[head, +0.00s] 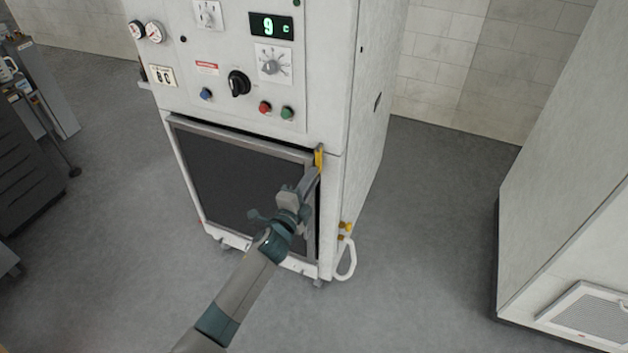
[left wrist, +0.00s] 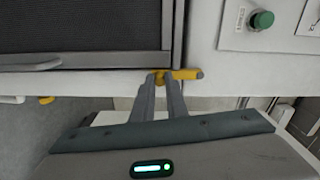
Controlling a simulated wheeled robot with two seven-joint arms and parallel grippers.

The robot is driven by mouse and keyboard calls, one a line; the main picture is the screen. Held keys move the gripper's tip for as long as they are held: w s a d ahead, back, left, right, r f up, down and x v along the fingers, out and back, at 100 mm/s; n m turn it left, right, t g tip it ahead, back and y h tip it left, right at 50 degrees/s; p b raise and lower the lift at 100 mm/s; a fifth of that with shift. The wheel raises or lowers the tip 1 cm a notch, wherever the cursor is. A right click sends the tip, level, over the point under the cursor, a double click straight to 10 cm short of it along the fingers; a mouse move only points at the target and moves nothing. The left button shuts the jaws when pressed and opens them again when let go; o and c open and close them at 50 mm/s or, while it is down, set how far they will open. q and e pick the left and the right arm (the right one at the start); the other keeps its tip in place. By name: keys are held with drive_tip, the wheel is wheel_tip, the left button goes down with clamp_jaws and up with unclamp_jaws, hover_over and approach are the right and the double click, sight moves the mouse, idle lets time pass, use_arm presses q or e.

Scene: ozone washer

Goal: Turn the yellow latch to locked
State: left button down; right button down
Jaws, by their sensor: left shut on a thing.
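The yellow latch (head: 319,160) sits at the upper right corner of the dark door (head: 235,180) on the white washer cabinet. In the head view it stands roughly upright along the door's right edge. My left gripper (head: 316,174) reaches up to it from below. In the left wrist view, the yellow latch (left wrist: 186,75) extends sideways past the door frame's edge, and the two fingers of my left gripper (left wrist: 163,80) are closed on its inner end. Part of the latch is hidden behind the fingers. My right gripper is not in view.
The control panel above the door has a black knob (head: 239,83), a red button (head: 265,107) and a green button (head: 287,112). A white hose (head: 348,262) loops at the lower right. Another white cabinet (head: 570,150) stands at the right, with open floor between.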

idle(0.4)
use_arm(q)
drive_tip(key=c, duration=1.7)
unclamp_jaws()
drive_tip(key=shift+c, duration=0.2)
drive_tip(key=shift+s+a, duration=0.1)
